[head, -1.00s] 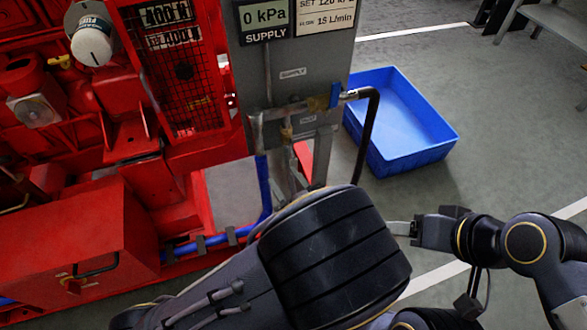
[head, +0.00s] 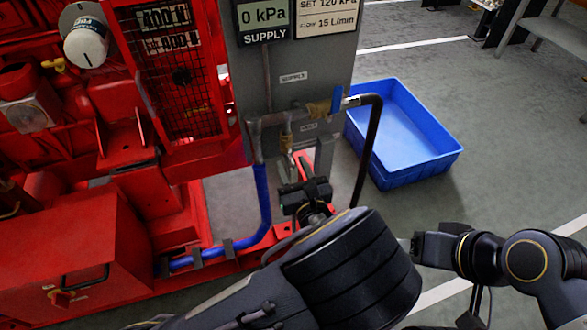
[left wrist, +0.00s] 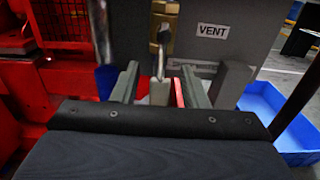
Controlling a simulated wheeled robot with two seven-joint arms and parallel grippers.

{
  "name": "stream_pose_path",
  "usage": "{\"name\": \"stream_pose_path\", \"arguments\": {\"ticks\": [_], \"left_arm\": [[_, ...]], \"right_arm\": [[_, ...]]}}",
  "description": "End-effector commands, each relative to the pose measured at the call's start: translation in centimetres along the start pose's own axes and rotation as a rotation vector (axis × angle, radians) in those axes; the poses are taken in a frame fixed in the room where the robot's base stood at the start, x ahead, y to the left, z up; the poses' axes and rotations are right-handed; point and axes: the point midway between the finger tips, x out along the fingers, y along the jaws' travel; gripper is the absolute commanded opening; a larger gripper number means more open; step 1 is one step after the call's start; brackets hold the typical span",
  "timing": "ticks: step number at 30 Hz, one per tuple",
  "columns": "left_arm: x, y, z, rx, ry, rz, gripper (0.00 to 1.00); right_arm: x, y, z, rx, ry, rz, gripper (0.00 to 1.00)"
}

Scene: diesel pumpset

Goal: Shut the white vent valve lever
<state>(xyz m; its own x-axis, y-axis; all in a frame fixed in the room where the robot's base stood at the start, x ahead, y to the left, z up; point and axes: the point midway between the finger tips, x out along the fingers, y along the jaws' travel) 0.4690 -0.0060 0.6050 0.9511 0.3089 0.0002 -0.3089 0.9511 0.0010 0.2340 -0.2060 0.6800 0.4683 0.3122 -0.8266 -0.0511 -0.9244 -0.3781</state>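The white vent valve lever (left wrist: 158,62) hangs down from a brass valve (left wrist: 165,22) on the grey panel, left of the VENT label (left wrist: 212,30). In the head view the brass valve (head: 286,137) shows, with the lever small and partly hidden below it. My left gripper (left wrist: 159,72) is open, with one finger on each side of the lever and no clear contact. In the head view my left gripper (head: 304,178) is just below the valve. My right gripper (head: 414,247) is far right of the valve; its fingertips are hidden behind my left arm.
A blue-handled valve (head: 336,98) and a dark hose (head: 371,140) are right of the vent valve. A blue crate (head: 455,162) stands on the floor behind. The red pumpset (head: 75,245) fills the left, with a blue pipe (head: 262,195) along its edge.

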Motion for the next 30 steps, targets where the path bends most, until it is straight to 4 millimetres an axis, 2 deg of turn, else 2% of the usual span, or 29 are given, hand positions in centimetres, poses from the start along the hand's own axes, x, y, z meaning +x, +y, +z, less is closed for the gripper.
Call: {"name": "stream_pose_path", "arguments": {"ticks": [3,12,23,30], "left_arm": [[0.0,0.0,0.0,-0.001,0.0,0.0,0.4],[-0.1,0.0,0.0,-0.001,0.0,0.0,0.01],[-0.1,0.0,0.1,0.008,0.001,0.0,0.0],[-0.1,0.4,0.4,0.092,0.001,-0.001,0.0]], "right_arm": [[0.0,0.0,0.0,0.0,0.0,0.0,0.61],[0.0,0.0,0.0,0.0,0.0,0.0,0.61],[-0.2,-0.1,-0.1,0.0,0.0,0.0,0.61],[-1.5,-0.7,-0.8,0.0,0.0,0.0,0.61]]}}
